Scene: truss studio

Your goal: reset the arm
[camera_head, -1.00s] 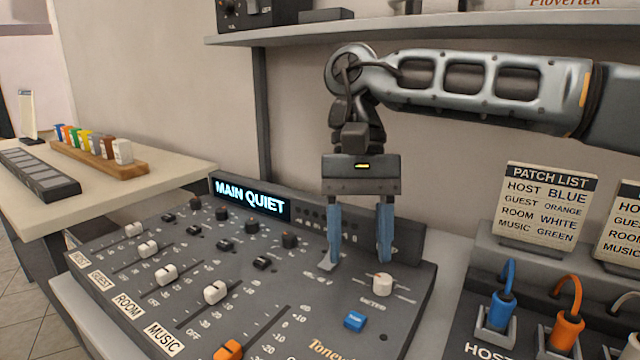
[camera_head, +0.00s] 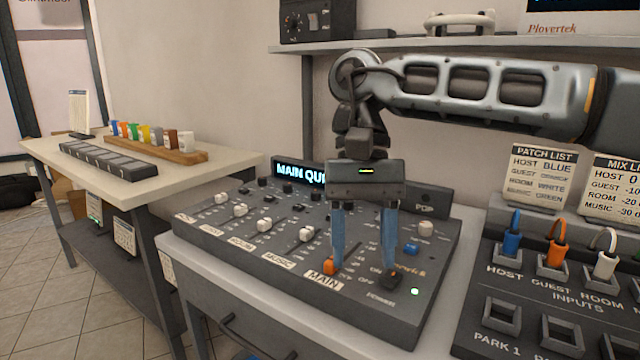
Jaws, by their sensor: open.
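My arm reaches in from the right, and my gripper (camera_head: 362,268) hangs downward over the mixing console (camera_head: 240,290). Its two blue-grey fingers are apart with nothing held between them. The left fingertip appears close to the orange MAIN fader (camera_head: 330,265) and the right one close to the dark power switch (camera_head: 391,279); I cannot tell whether either touches. A green light (camera_head: 414,291) glows beside the switch. The console display (camera_head: 300,174) reads "MAIN QU", its right end hidden behind my gripper.
A patch panel (camera_head: 480,315) with blue, orange and white plugs stands at the right, with paper lists behind it. A shelf (camera_head: 400,45) runs above my arm. A side table (camera_head: 60,155) at the left holds a wooden rack (camera_head: 185,152) of coloured items. Floor at the lower left is clear.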

